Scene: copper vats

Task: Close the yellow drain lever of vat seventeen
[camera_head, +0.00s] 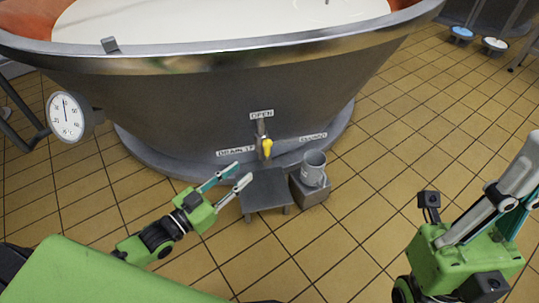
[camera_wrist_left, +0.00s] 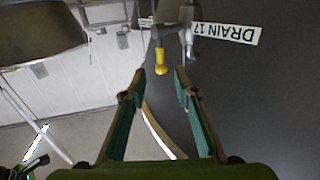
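The yellow drain lever (camera_head: 266,147) sits on a metal outlet low on the front of the vat (camera_head: 230,100). It is just below the OPEN label (camera_head: 262,114), between the DRAIN 17 label (camera_head: 236,151) and the CLOSED label (camera_head: 313,137). My left gripper (camera_head: 241,172) is open and empty, short of the lever to its lower left. In the left wrist view the yellow lever (camera_wrist_left: 161,62) shows between and beyond the open fingertips, apart from them. My right gripper (camera_head: 512,195) is at the right edge; its fingertips are not clearly visible.
A low grey stool (camera_head: 265,190) stands below the outlet. A grey mug (camera_head: 313,168) stands on a small block (camera_head: 309,192) to its right. A dial gauge (camera_head: 67,117) is on the left.

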